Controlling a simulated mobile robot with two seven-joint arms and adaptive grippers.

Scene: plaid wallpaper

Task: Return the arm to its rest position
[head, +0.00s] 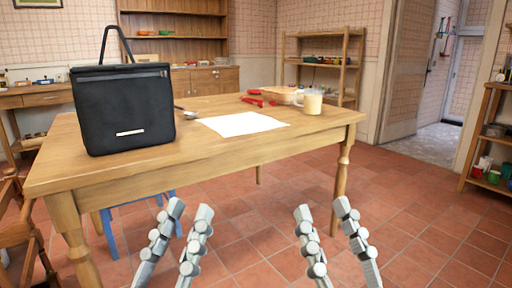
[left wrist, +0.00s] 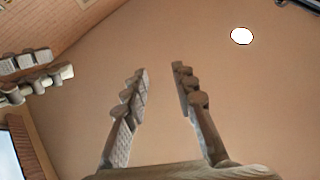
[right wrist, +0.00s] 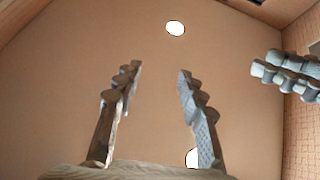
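My left gripper (head: 188,211) is open and empty in front of the wooden table, low in the head view. My right gripper (head: 322,213) is also open and empty, a little to its right, in front of the table's near edge. The left wrist view shows my left gripper (left wrist: 161,78) with its fingers apart and only ceiling beyond. The right wrist view shows my right gripper (right wrist: 160,72) the same way. Both grippers point upward and touch nothing.
The wooden table (head: 217,160) carries a black bag (head: 122,108), white paper (head: 243,124), a glass mug (head: 312,102) and red-handled items (head: 257,101). A wooden chair (head: 20,232) stands at the left and a blue stool (head: 144,203) under the table.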

